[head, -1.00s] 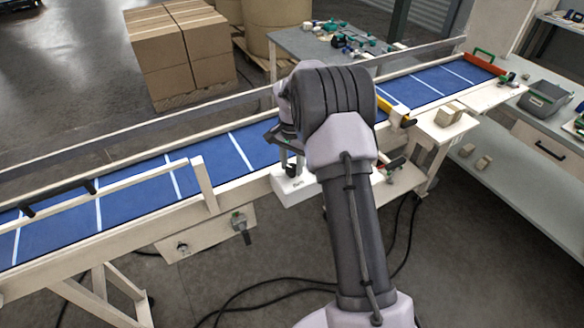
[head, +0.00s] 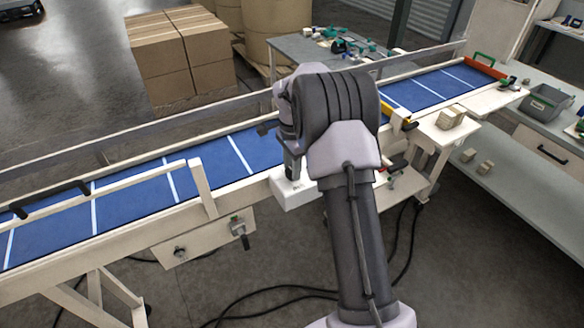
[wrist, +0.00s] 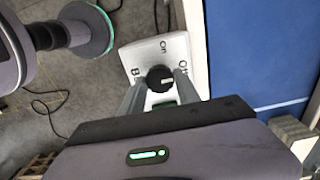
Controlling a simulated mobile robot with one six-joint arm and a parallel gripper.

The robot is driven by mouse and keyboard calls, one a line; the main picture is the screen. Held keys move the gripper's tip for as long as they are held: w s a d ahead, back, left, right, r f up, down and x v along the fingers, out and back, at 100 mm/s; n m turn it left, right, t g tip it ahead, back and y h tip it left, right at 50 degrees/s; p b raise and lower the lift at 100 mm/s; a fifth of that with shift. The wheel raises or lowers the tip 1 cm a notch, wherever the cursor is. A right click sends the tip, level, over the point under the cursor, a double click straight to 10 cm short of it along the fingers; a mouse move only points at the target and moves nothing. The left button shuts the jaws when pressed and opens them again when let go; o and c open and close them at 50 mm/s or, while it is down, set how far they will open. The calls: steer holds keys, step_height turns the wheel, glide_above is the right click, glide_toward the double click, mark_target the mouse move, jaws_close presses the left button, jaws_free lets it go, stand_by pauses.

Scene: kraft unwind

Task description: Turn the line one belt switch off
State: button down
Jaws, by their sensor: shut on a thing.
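The belt switch is a white box (head: 293,194) on the near side of the blue belt (head: 205,165). In the wrist view the box (wrist: 183,48) carries a black round knob (wrist: 159,73) with a light mark. The word On is above the knob and Off is to its upper right; another label at the left is partly hidden. My gripper (wrist: 160,84) is shut on the knob, one finger on each side. In the head view my gripper (head: 292,168) points down at the box, and my arm hides part of it. I cannot tell the exact setting.
A second control box (head: 205,242) hangs under the belt frame to the left. Cardboard boxes (head: 185,60) stand behind the belt. Dark cables lie on the floor.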

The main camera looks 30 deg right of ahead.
stand_by(0.3)
steer(key=c, duration=0.9)
jaws_free()
step_height(320, 180, up, 18)
steer(key=p, duration=0.4)
steer(key=shift+f, duration=0.25)
steer(key=s+a+n+t+b, duration=0.4)
steer(key=s+a+n+b, duration=0.4)
steer(key=s+a+b, duration=0.65)
steer(key=s+a+f+n+b, duration=0.1)
steer(key=s+a+f, duration=0.1)
steer(key=s, duration=0.3)
steer(key=s+a+f+n+t+y+b, duration=0.1)
steer(key=s+a+f+n, duration=0.1)
steer(key=s+f, duration=0.3)
steer(key=s+a+f+n+y+b, duration=0.1)
steer(key=s+f+n, duration=0.1)
steer(key=s+f, duration=0.2)
steer(key=shift+s+a+t, duration=0.2)
steer(key=shift+s, duration=0.45)
steer(key=shift+s+a+t, duration=0.2)
steer(key=shift+s, duration=0.4)
